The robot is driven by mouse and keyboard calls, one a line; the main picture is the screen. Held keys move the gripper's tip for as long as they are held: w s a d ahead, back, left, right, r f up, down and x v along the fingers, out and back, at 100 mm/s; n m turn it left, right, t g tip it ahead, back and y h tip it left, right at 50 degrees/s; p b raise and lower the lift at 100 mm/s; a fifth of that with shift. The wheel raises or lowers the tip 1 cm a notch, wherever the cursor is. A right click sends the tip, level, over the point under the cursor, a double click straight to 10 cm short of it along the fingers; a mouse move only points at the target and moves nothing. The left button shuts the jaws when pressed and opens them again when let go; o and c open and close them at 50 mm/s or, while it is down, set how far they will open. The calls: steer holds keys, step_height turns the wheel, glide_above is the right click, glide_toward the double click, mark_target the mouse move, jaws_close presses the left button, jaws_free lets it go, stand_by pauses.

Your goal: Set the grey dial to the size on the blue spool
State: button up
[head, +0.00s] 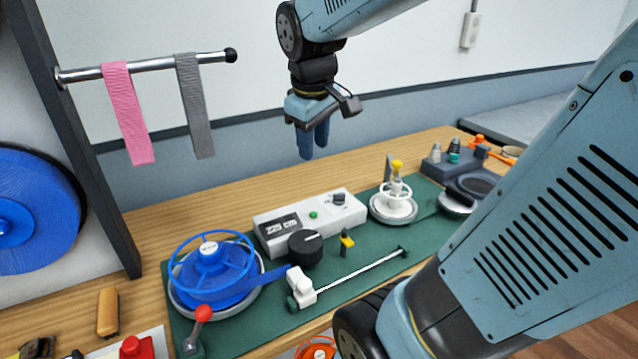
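A blue spool (212,270) sits on a round grey base at the left of the green mat, with a blue strap running right from it. A pale label is on its hub, too small to read. A large dark dial (305,248) stands to its right. A smaller dark grey knob (338,199) is on the white box (268,241); I cannot tell which of the two is the grey dial. The box display shows a number with "cm", not clearly legible. My gripper (314,150) hangs above and behind the box, fingers down, touching nothing; its fingers overlap in this view.
A larger blue reel (35,210) is on the left wall. Pink (128,115) and grey (194,105) straps hang from a rail. A red-knobbed lever (202,315), a white clamp with rod (300,287) and a white-wheeled stand (393,195) crowd the mat. Bare wood lies behind the box.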

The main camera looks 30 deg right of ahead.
steer(key=w+d+f+n+g+h, duration=0.1)
steer(key=w+d+f+n+g, duration=0.1)
steer(key=w+d+f+n, duration=0.3)
steer(key=w+d+f+n+g+h, duration=0.1)
steer(key=w+d+f+n+g, duration=0.1)
steer(key=w, duration=0.5)
glide_toward(339, 193)
steer(key=shift+n+g+h, duration=0.3)
steer(key=shift+g, duration=0.1)
steer(key=x, duration=0.8)
steer(key=shift+w+a+f, duration=0.15)
steer(key=shift+w+f, duration=0.1)
steer(key=shift+f, duration=0.15)
steer(key=shift+c, duration=0.4)
jaws_close()
